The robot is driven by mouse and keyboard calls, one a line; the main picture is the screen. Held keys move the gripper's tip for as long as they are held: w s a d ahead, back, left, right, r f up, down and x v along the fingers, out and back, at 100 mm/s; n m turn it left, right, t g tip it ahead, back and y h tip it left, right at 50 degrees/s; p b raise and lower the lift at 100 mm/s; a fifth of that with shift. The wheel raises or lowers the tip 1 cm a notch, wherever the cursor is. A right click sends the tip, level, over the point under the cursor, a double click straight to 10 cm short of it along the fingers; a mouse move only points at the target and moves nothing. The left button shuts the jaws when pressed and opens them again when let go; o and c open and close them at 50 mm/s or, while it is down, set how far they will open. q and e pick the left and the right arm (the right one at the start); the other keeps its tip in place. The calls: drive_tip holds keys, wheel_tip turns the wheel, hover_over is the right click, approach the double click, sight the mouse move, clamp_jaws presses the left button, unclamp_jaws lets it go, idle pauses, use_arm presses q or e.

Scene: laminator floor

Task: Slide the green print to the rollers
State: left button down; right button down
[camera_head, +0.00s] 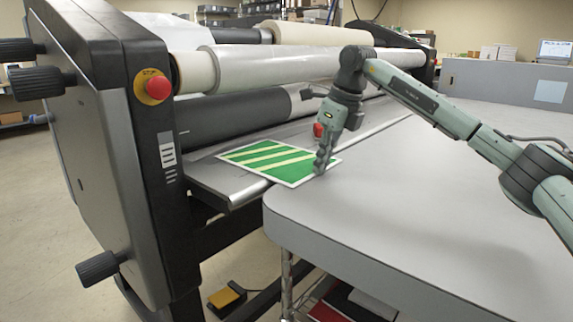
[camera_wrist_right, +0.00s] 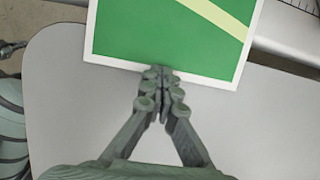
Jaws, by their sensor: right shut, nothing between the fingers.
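The green print (camera_head: 275,160) has pale diagonal stripes and a white border. It lies flat across the laminator's feed shelf (camera_head: 231,184), with its near right corner by the grey table (camera_head: 400,200). My right gripper (camera_head: 321,170) points down at the print's near right edge, fingers shut and empty. In the right wrist view the closed fingertips (camera_wrist_right: 162,72) overlap the print's white border (camera_wrist_right: 205,80); I cannot tell whether they press on it. The rollers (camera_head: 270,68) lie beyond the print, a pale one above a dark one (camera_head: 225,112).
A red emergency button (camera_head: 157,88) sits on the laminator's black side frame (camera_head: 110,70). A yellow foot pedal (camera_head: 224,297) is on the floor. The table top is clear around the gripper.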

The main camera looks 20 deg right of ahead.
sight(284, 162)
drive_tip(key=shift+w+a+f, duration=0.1)
drive_tip(key=shift+w+a, duration=0.3)
drive_tip(key=shift+w, duration=0.35)
drive_tip(key=shift+w+a, duration=0.4)
drive_tip(key=shift+w, duration=0.35)
idle(0.7)
drive_tip(key=shift+w+a, duration=0.15)
drive_tip(key=shift+w, duration=0.15)
drive_tip(key=shift+w+a, duration=0.35)
drive_tip(key=shift+w, duration=0.35)
drive_tip(key=shift+w+a, duration=0.3)
drive_tip(key=shift+w, duration=0.35)
drive_tip(key=shift+w+a, duration=0.35)
drive_tip(key=shift+w, duration=0.35)
idle(0.6)
drive_tip(key=shift+w+a, duration=0.15)
drive_tip(key=shift+w, duration=0.15)
drive_tip(key=shift+w+a, duration=0.25)
drive_tip(key=shift+w, duration=0.25)
drive_tip(key=shift+w+a, duration=0.2)
drive_tip(key=shift+w, duration=0.25)
idle(0.3)
drive_tip(key=shift+s+d, duration=0.3)
drive_tip(key=shift+s, duration=0.2)
idle(0.8)
